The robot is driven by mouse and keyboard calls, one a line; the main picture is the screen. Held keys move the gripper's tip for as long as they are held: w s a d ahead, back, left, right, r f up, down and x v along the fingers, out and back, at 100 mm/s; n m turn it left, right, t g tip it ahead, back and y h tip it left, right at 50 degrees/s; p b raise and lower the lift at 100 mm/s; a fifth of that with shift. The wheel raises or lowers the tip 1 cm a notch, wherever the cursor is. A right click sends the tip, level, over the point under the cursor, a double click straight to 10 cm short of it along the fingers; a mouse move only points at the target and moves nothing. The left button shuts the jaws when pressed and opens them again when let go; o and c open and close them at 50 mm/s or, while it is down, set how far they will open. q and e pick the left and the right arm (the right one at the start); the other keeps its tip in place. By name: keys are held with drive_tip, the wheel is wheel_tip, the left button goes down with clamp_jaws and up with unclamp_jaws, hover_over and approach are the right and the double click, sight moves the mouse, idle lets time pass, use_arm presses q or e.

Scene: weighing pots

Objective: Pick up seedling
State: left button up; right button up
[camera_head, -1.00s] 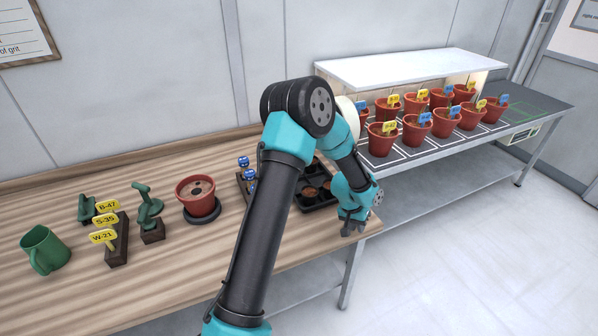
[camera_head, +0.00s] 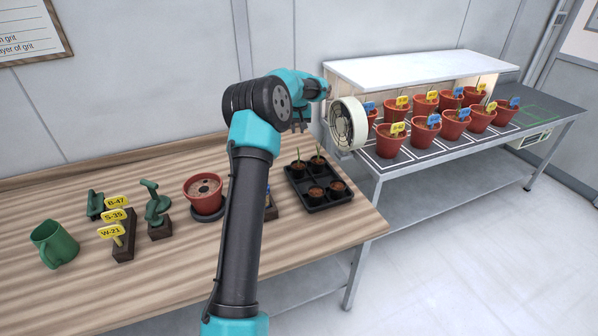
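A black seedling tray (camera_head: 322,206) sits on the wooden table near its right end. It holds small dark pots with brown soil. The two back pots, the left one (camera_head: 299,169) and the right one (camera_head: 318,164), show thin green shoots; I see no clear shoots in the front pots (camera_head: 316,193) (camera_head: 337,188). My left gripper (camera_head: 301,126) hangs above and behind the tray, apart from it, fingers downward. I see nothing held in it, but the finger gap is too small to judge. My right gripper is not in view.
A white round fan (camera_head: 348,124) stands right of the gripper. A terracotta pot (camera_head: 204,187) on a dark saucer, label stakes in a block (camera_head: 124,236), green tools (camera_head: 156,204) and a green mug (camera_head: 54,245) stand left.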

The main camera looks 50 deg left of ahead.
use_arm(q)
hover_over(299, 166)
drive_tip(key=f, duration=1.2)
drive_tip(key=shift+s, duration=0.3)
drive_tip(key=shift+f, duration=0.1)
drive_tip(key=shift+w+a+f, duration=0.15)
drive_tip(key=shift+w+f, duration=0.05)
drive_tip(key=shift+f, duration=1.05)
drive_tip(key=shift+w+a+f, duration=0.1)
drive_tip(key=shift+w+f, duration=0.1)
drive_tip(key=shift+f, duration=1.05)
clamp_jaws()
